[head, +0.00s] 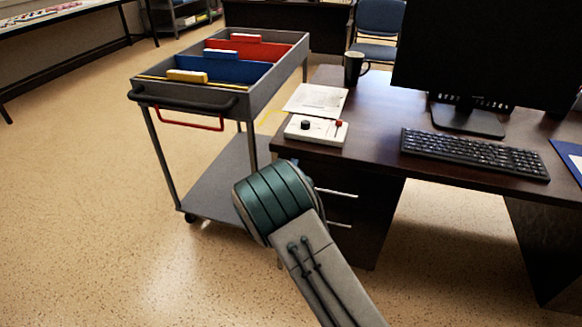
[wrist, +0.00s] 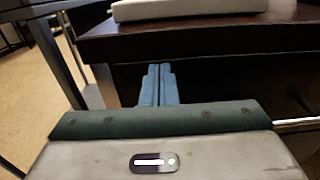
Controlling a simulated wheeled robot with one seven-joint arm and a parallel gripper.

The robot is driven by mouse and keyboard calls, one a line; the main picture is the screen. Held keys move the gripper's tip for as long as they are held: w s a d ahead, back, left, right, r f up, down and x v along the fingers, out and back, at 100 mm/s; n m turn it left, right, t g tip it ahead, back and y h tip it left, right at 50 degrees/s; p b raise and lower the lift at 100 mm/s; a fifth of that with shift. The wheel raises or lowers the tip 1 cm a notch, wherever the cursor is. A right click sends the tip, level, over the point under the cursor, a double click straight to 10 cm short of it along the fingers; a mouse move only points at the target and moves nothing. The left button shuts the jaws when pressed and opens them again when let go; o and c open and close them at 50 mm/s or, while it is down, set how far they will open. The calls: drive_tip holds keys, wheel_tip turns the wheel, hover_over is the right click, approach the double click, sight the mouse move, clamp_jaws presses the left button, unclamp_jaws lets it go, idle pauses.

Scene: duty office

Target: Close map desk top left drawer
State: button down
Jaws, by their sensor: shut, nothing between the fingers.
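The desk (head: 375,135) has a dark wood top and a drawer stack at its left end. The top left drawer (head: 345,181) has a silver bar handle (head: 336,192); my arm covers its left part. It looks close to flush, but I cannot tell if a gap remains. In the wrist view, the drawer front (wrist: 225,82) is a dark panel under the desktop edge. My gripper (wrist: 158,72) shows there with its blue fingers together and empty, pointing at the left part of that panel. I cannot tell whether they touch it. In the head view my arm hides the fingers.
A second drawer handle (head: 340,225) is below. A grey cart (head: 218,190) with coloured folders stands close on the left. A white control box (head: 316,130), paper (head: 316,99), mug (head: 355,67), keyboard (head: 475,154) and monitor (head: 480,50) are on the desk.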

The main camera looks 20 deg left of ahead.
drive_tip(key=s+p, duration=0.1)
drive_tip(key=s, duration=1.3)
drive_tip(key=s+d+r+m+g+h+p, duration=0.1)
drive_tip(key=d+r+m+g+h+p, duration=0.25)
drive_tip(key=d+r+m, duration=0.45)
drive_tip(key=s+d+r+m+g+h+p, duration=0.1)
drive_tip(key=d+r+m+g+h+p, duration=0.2)
drive_tip(key=d, duration=0.8)
drive_tip(key=s+d+r+m+g+h+p, duration=0.1)
drive_tip(key=d+r+m+g+h+p, duration=0.2)
drive_tip(key=d+r+m, duration=0.55)
drive_tip(key=s+d+r+m+g+y+p, duration=0.35)
drive_tip(key=s+d+m+g, duration=0.25)
drive_tip(key=s+d, duration=0.4)
drive_tip(key=s+a+r+m+y+p, duration=0.2)
drive_tip(key=s+r+m+y+p, duration=0.3)
drive_tip(key=s+r+m, duration=0.4)
drive_tip(key=shift+s+a+r+m+y, duration=0.15)
drive_tip(key=shift+s+a+m+y, duration=0.1)
drive_tip(key=shift+s+m+y, duration=0.55)
drive_tip(key=shift+s+d, duration=0.15)
